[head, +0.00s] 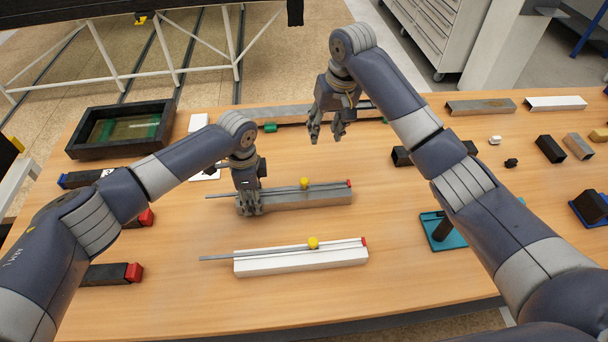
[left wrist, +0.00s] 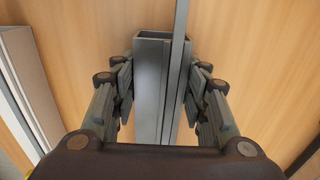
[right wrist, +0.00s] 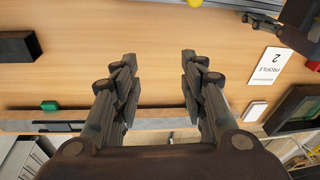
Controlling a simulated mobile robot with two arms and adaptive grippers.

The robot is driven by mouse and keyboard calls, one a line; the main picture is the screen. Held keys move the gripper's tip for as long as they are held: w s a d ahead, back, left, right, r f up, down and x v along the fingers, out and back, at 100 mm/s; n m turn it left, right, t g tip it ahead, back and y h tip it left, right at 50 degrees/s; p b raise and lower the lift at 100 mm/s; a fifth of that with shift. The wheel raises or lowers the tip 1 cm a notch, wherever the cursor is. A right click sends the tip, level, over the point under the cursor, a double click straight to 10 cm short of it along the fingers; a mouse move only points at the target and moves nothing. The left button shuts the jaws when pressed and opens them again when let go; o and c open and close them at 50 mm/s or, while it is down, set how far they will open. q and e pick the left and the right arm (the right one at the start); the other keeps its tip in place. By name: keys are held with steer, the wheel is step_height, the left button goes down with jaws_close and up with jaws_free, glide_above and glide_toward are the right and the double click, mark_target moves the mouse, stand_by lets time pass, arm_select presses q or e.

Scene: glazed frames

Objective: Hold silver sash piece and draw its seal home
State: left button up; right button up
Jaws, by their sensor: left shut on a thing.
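The silver sash piece (head: 310,199) lies flat mid-table in the head view. A thin grey seal (head: 222,196) runs along its top and sticks out past its left end. A yellow knob (head: 304,183) sits on the seal, and a red end (head: 348,183) marks the right end. My left gripper (head: 250,208) is shut on the sash piece near its left end. In the left wrist view its fingers flank the silver channel (left wrist: 152,85), with the seal (left wrist: 178,60) along one side. My right gripper (head: 326,136) is open and empty above the table, behind the sash piece.
A white sash piece (head: 300,263) with its own strip and yellow knob lies in front. A dark tray (head: 122,130) stands back left. A teal stand (head: 440,232) and several small blocks are at right. A white card (right wrist: 268,65) shows in the right wrist view.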

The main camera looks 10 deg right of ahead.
mark_target(305, 180)
steer(key=s+a+r+n+g+h, duration=0.1)
steer(key=s+a+r+n+g, duration=0.15)
steer(key=s+a, duration=0.35)
steer(key=shift+n+t, duration=0.25)
steer(key=shift+t, duration=0.1)
step_height(305, 180, down, 12)
steer(key=shift+d+f, duration=0.1)
steer(key=shift+f, duration=0.1)
steer(key=shift+d, duration=0.1)
jaws_close()
